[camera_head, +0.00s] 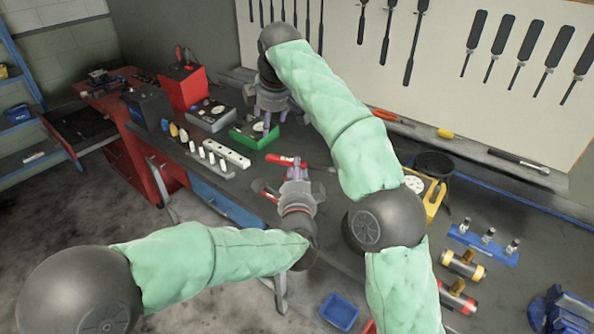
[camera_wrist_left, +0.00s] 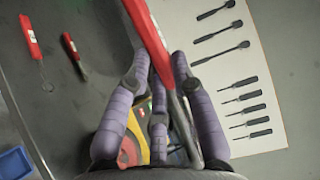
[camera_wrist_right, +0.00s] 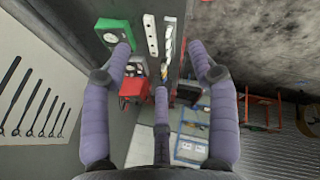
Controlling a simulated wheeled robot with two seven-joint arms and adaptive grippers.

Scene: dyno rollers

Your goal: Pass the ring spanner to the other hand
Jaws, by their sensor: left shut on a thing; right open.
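The held ring spanner (camera_wrist_left: 152,38) has a red handle and a grey shaft. In the left wrist view it runs slantwise between the purple fingers of my left gripper (camera_wrist_left: 160,75), which is shut on it. In the head view its red handle (camera_head: 284,160) shows above the bench, beside the fingers of my left gripper (camera_head: 297,170). Its ring end is not clear. My right gripper (camera_head: 268,122) is open and empty, farther back over the green box; its spread fingers show in the right wrist view (camera_wrist_right: 160,60). The spanner does not show there.
A green box (camera_head: 254,133), a white socket strip (camera_head: 219,158) and a red box (camera_head: 184,86) stand at the back left. Red-handled tools (camera_wrist_left: 31,42) lie on the bench.

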